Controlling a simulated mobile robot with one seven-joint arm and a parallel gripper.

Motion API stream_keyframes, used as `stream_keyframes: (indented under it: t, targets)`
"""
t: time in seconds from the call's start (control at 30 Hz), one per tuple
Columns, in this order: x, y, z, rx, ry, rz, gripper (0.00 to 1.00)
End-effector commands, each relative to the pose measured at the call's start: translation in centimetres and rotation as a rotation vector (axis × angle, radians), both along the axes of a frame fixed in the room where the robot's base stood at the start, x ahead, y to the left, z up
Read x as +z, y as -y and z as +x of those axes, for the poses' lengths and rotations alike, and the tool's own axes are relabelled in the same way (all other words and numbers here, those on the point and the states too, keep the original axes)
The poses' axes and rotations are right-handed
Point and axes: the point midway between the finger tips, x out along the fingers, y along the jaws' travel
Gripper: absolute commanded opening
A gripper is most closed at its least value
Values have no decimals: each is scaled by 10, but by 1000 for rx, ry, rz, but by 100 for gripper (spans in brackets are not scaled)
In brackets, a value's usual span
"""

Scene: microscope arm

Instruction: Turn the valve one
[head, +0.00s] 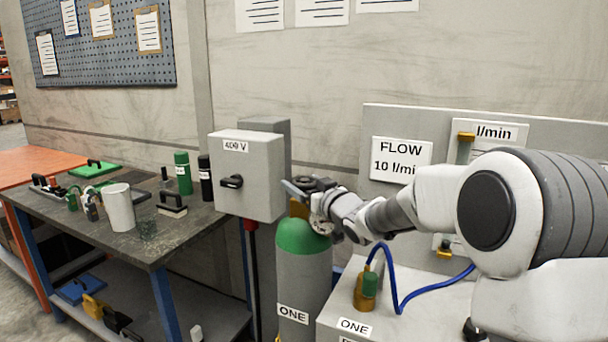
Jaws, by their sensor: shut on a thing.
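A gas cylinder (303,262) with a green shoulder and a label reading ONE stands left of a grey cabinet. A brass-coloured valve neck (298,209) shows at its top. A dark handwheel (314,184) sits above it, partly covered by my gripper. My gripper (318,203) reaches in from the right, at the valve on the cylinder's top. It is shut on the valve; the fingertips are small here and their exact hold is hard to see.
A grey 400 V box (247,172) with a black switch hangs close left of the valve. A blue hose (405,297) runs over the cabinet (420,318), also labelled ONE. A FLOW 10 l/min sign (400,160) is behind my arm. A cluttered workbench (185,237) stands left.

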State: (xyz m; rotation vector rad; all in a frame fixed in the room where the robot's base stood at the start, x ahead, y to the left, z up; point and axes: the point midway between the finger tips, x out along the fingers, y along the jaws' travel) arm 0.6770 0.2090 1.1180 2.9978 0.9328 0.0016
Motion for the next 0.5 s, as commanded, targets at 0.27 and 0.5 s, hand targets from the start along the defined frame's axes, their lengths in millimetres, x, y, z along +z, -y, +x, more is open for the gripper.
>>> stream_keyframes:
  t: [0.27, 0.5]
  targets:
    - [8, 1, 1, 125, 1, 1, 32]
    - [5, 0, 0, 198, 2, 4, 32]
